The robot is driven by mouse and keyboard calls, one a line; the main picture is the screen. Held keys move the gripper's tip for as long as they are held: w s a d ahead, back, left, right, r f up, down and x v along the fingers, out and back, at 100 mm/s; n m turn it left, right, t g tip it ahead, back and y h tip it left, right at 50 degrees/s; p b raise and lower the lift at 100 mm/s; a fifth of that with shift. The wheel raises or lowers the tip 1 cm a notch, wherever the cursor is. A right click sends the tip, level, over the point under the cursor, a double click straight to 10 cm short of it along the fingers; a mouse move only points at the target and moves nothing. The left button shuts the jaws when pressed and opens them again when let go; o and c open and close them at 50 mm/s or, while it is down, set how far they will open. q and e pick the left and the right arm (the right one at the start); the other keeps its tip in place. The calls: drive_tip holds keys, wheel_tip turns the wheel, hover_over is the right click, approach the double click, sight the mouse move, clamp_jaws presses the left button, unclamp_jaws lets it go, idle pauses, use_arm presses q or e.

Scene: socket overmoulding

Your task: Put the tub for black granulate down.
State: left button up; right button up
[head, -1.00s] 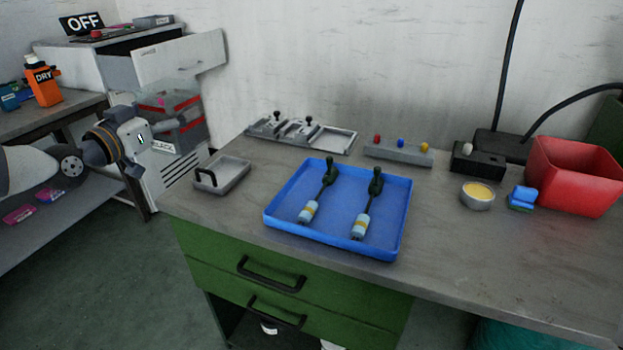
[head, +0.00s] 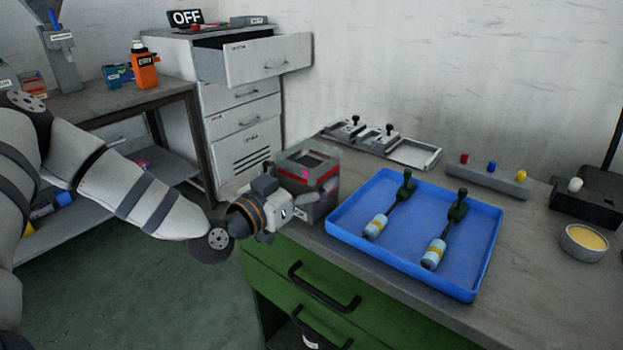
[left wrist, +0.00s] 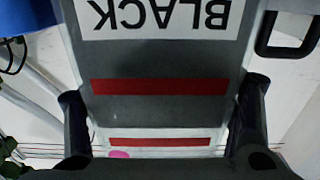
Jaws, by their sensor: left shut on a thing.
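The tub for black granulate (head: 322,158) is a grey box with red stripes, upright at the left end of the green workbench. In the left wrist view the tub (left wrist: 160,62) shows an upside-down BLACK label and two red stripes. My left gripper (head: 312,196) is shut on the tub from its near left side. Its fingers (left wrist: 160,130) lie on both sides of the tub in the left wrist view. The tub's underside is hidden, so I cannot tell whether it touches the bench top. My right gripper is not in view.
A blue tray (head: 335,228) with two dark-handled tools lies just right of the tub. A metal fixture (head: 415,152) lies behind. A black handle (left wrist: 290,45) shows close to the tub in the left wrist view. Floor is left of the bench.

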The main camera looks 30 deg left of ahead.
use_arm(q)
drive_tip(key=shift+r, duration=0.2)
drive_tip(key=shift+f, duration=0.1)
drive_tip(key=o, duration=1.2)
drive_tip(key=shift+f, duration=0.15)
drive_tip(key=o, duration=0.4)
